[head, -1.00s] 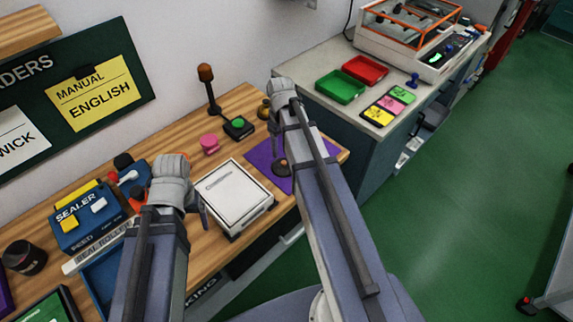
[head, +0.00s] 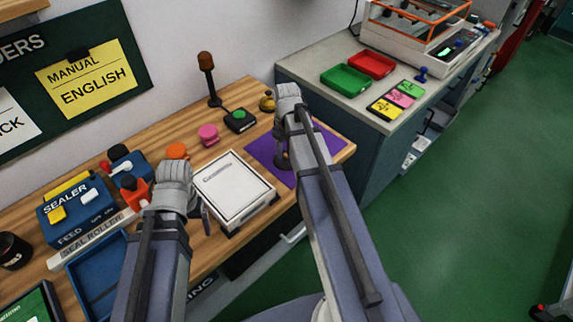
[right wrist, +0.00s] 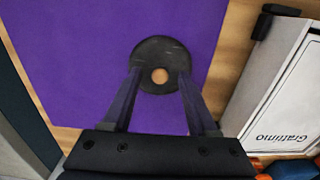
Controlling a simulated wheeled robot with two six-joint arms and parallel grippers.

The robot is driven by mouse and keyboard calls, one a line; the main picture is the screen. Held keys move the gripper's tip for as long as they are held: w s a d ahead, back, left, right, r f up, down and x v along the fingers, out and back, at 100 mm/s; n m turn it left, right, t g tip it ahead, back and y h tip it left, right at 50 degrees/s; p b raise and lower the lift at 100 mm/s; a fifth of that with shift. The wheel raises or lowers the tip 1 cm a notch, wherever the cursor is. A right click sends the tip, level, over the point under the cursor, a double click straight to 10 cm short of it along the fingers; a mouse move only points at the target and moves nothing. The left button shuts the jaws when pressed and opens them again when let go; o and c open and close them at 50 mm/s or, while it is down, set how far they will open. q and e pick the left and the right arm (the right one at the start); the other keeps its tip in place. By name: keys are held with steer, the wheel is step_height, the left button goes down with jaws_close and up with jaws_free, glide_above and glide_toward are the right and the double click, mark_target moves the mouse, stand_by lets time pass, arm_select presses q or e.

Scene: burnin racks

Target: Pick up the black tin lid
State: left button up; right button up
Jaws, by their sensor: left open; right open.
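A dark round disc with a tan centre, which looks like the black tin lid (right wrist: 160,48), lies on the purple mat (right wrist: 70,60) in the right wrist view. In the head view, a dark round shape at this spot (head: 282,163) is partly hidden by my right arm. My right gripper (right wrist: 159,74) is open, its fingertips reaching over the disc's left and right sides. I cannot tell whether they touch it. My left gripper (head: 204,216) is open and mostly hidden behind its wrist, beside the white box (head: 234,190).
The blue sealer (head: 78,212) and a dark can (head: 13,250) stand at the left. A pink object (head: 208,134), a green button box (head: 239,120) and a brown-topped post (head: 207,75) stand behind the white box. Green (head: 345,78) and red trays (head: 372,64) sit on the right counter.

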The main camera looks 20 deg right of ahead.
steer(key=shift+c, duration=0.2)
jaws_close()
stand_by(0.3)
